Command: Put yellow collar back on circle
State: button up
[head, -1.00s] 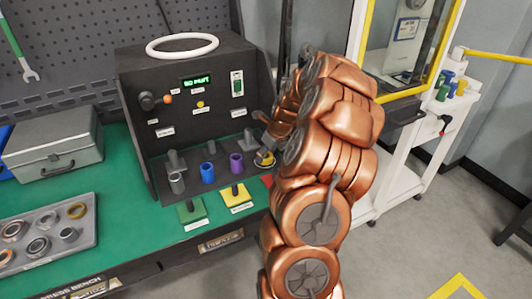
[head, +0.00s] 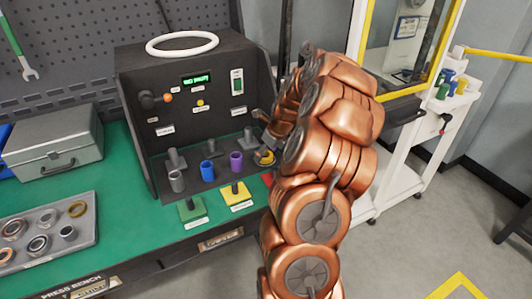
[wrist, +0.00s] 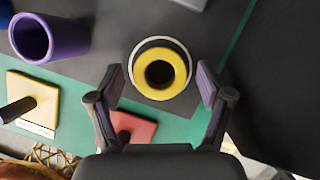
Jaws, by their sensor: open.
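The yellow collar (wrist: 160,74) is a short ring with a dark centre. In the wrist view it sits inside a white circle (wrist: 134,63) marked on the dark station floor. In the head view the collar (head: 265,158) shows at the right end of the station, partly hidden by my arm. My gripper (wrist: 158,88) is open, with one finger on each side of the collar in the wrist view and a gap on both sides. In the head view my gripper (head: 268,143) is just above the collar, apart from it.
Purple (head: 236,161), blue (head: 208,172) and grey (head: 177,181) collars stand to the left. Green (head: 193,209), yellow (head: 236,194) and red (wrist: 135,126) blocks with dark handles line the front. A parts tray (head: 47,242) lies at the left.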

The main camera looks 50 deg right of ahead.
jog(key=b+v, duration=0.2)
jog(key=v, duration=1)
jog(key=s+a+r+n+g+y, duration=0.1)
jog(key=s+a+n, duration=0.1)
jog(key=a+n, duration=0.85)
jog(key=s+a+r+n+g, duration=0.15)
jog(key=a+n, duration=0.35)
jog(key=a, duration=1)
jog(key=s+a+f+n+g, duration=0.1)
jog(key=s+a+n, duration=0.3)
jog(key=s+n, duration=0.2)
jog(key=s+a+f+n+g+h, duration=0.1)
jog(key=s+a+f+n, duration=0.1)
jog(key=s+a+n, duration=0.2)
jog(key=s+a+f+n+g, duration=0.1)
jog(key=s+a+n, duration=0.3)
jog(key=s+n, duration=0.6)
jog(key=shift+s+a+f+g, duration=0.25)
jog(key=shift+s+a+g, duration=0.1)
jog(key=shift+s, duration=0.5)
notch_tip(320, 180, up, 7)
jog(key=p, duration=0.7)
